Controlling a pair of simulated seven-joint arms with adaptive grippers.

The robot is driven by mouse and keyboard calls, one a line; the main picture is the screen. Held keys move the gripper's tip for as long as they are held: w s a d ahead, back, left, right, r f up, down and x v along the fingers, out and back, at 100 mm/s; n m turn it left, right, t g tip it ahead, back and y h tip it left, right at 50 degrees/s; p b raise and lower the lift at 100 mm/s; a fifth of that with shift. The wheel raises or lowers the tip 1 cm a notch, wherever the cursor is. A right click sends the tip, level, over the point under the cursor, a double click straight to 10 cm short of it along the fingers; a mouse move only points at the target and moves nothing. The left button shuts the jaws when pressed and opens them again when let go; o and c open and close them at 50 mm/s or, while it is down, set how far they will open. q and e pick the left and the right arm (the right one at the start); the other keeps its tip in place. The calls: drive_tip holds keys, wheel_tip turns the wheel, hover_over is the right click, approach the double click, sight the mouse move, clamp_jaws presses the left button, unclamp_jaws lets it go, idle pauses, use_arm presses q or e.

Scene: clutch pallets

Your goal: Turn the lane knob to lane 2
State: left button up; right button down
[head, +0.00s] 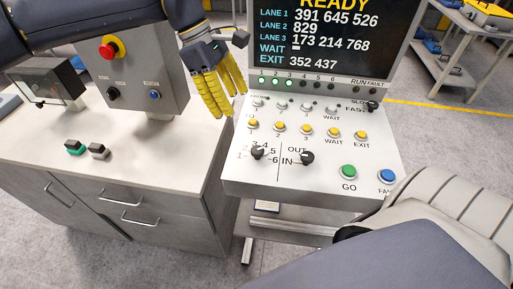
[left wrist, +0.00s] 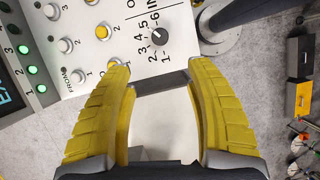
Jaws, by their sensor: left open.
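The lane knob (head: 257,153) is a dark round knob at the lower left of the sloping control panel, ringed by the numbers 1 to 6. It also shows in the left wrist view (left wrist: 159,36), ahead of the fingers. Its exact pointer setting is too small to tell. My left gripper (head: 228,98) has yellow fingers and hangs beside the panel's left edge, above and apart from the knob. In the left wrist view its fingers (left wrist: 162,75) are spread with nothing between them. My right gripper is not in view.
A second dark knob (head: 307,158) marked IN and OUT sits right of the lane knob. Yellow buttons (head: 279,129) lie above, and a green GO button (head: 348,172) is at right. The screen (head: 335,40) reads READY. A grey box with a red button (head: 109,49) stands left.

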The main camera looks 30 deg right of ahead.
sight(257, 149)
use_arm(q)
drive_tip(key=x, duration=1.6)
drive_tip(key=shift+s+d+f, duration=0.1)
drive_tip(key=shift+s+f, duration=0.05)
clamp_jaws()
